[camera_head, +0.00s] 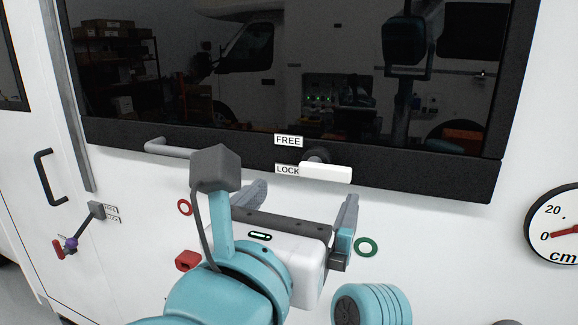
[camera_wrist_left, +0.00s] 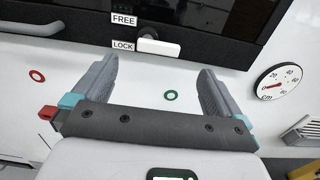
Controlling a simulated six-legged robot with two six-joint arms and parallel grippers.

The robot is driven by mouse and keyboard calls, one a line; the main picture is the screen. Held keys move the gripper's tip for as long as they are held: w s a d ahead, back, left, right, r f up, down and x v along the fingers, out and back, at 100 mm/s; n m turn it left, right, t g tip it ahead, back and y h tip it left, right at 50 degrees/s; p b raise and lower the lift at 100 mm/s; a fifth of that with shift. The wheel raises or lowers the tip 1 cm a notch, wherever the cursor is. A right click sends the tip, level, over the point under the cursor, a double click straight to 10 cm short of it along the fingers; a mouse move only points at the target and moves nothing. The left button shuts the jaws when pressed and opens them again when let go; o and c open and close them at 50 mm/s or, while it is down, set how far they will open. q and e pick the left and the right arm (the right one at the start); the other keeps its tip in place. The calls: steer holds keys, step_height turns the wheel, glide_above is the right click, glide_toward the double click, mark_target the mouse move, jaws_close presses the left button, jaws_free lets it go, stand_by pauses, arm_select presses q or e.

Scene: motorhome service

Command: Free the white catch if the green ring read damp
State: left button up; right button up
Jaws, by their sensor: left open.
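The white catch (camera_head: 325,173) sits on the lower frame of the dark window, its handle lying level beside the LOCK label (camera_head: 287,170), with the FREE label (camera_head: 288,140) above. It also shows in the left wrist view (camera_wrist_left: 158,47). The green ring (camera_head: 367,247) is on the white wall below and right of the catch; in the left wrist view it (camera_wrist_left: 171,95) appears between my fingers. My left gripper (camera_head: 300,200) is open and empty, in front of the wall below the catch. My right gripper is not in view.
A red ring (camera_head: 184,208) and a red block (camera_head: 188,261) are on the wall at left. A grey bar handle (camera_head: 170,148) juts out below the window. A round cm gauge (camera_head: 558,229) is at right; a purple-knobbed lever (camera_head: 71,243) is far left.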

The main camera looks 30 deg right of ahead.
mark_target(324, 168)
arm_select(q)
steer(key=p+x, duration=0.1)
steer(key=x, duration=0.9)
steer(key=shift+p, duration=0.35)
steer(key=shift+w+d+f, duration=0.1)
steer(key=shift+w+d, duration=0.1)
steer(key=shift+w, duration=0.1)
steer(key=shift+s, duration=0.3)
steer(key=shift+w, duration=0.1)
steer(key=c, duration=0.9)
